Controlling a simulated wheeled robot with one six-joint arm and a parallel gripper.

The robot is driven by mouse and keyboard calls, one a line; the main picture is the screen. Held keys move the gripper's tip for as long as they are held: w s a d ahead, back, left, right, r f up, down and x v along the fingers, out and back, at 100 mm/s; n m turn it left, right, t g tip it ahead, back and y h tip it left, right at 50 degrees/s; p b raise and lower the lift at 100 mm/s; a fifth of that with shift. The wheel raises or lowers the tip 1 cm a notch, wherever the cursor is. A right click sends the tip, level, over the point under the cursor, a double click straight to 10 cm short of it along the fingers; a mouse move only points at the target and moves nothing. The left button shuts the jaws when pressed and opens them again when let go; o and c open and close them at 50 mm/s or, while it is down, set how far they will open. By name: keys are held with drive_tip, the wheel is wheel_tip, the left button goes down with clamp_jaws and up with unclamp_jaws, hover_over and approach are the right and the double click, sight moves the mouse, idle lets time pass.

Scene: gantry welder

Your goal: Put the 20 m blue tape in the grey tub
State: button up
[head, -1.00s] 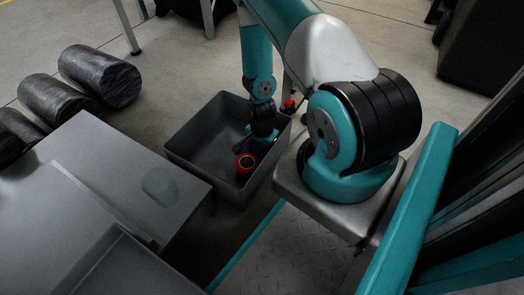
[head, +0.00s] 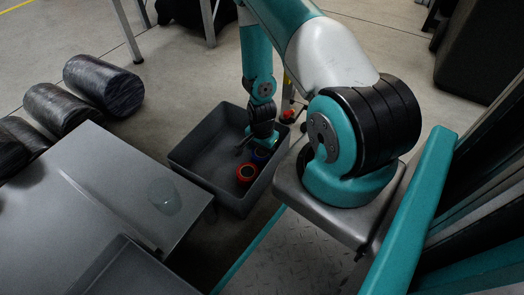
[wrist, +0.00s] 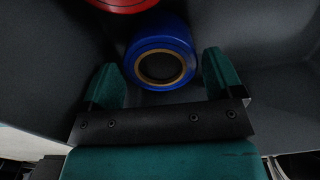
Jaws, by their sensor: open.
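The grey tub (head: 192,157) stands on the floor beside the table. The blue tape roll (head: 260,157) is inside it, near its right side. In the wrist view the blue tape (wrist: 160,58) shows its end face with a tan core ring. My gripper (wrist: 163,75) is open, with one teal finger on each side of the blue tape and a visible gap at the right. In the head view my gripper (head: 262,143) points down into the tub and partly hides the blue tape. I cannot read any length marking on it.
A red tape roll (head: 246,174) lies in the tub close to the blue one; its edge shows in the wrist view (wrist: 122,4). A grey table (head: 95,190) with a clear cup (head: 164,196) is at the left. Dark rolls (head: 103,85) lie on the floor behind it.

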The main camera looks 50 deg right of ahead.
sight(261, 152)
wheel_tip(261, 152, up, 8)
drive_tip(key=p, duration=0.4)
